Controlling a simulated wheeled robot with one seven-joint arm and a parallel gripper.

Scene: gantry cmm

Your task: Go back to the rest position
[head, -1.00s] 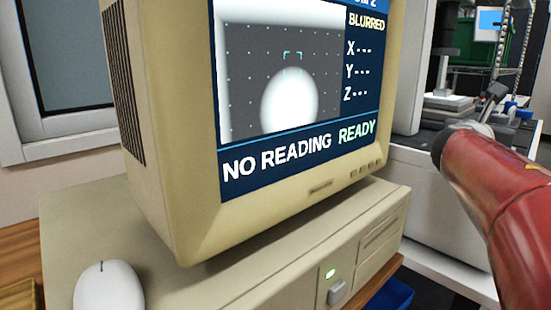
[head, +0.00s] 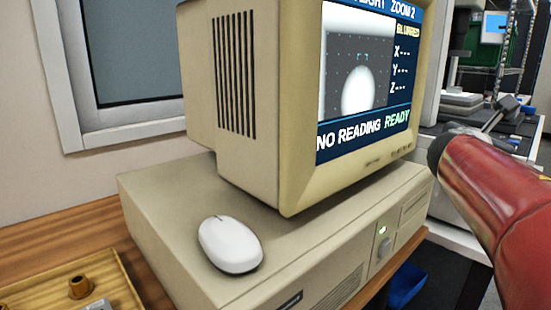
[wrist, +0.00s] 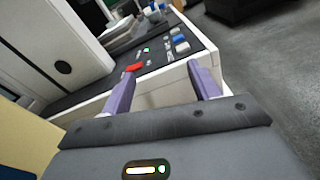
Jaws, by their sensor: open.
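My gripper (wrist: 162,88) shows in the wrist view with its two purple fingers apart and nothing between them. Beyond the fingers is a dark control panel with a red button (wrist: 134,68), blue buttons (wrist: 180,42) and green lights. In the head view my red arm reaches in from the right edge; the gripper itself is not visible there.
A beige monitor (head: 265,110) reads NO READING, READY and BLURRED. It stands on a beige computer case (head: 160,205) with a white mouse (head: 230,244) on top. A wooden tray (head: 128,290) is at lower left, a blue bin (head: 405,287) at lower right. Grey floor (wrist: 270,70) is open.

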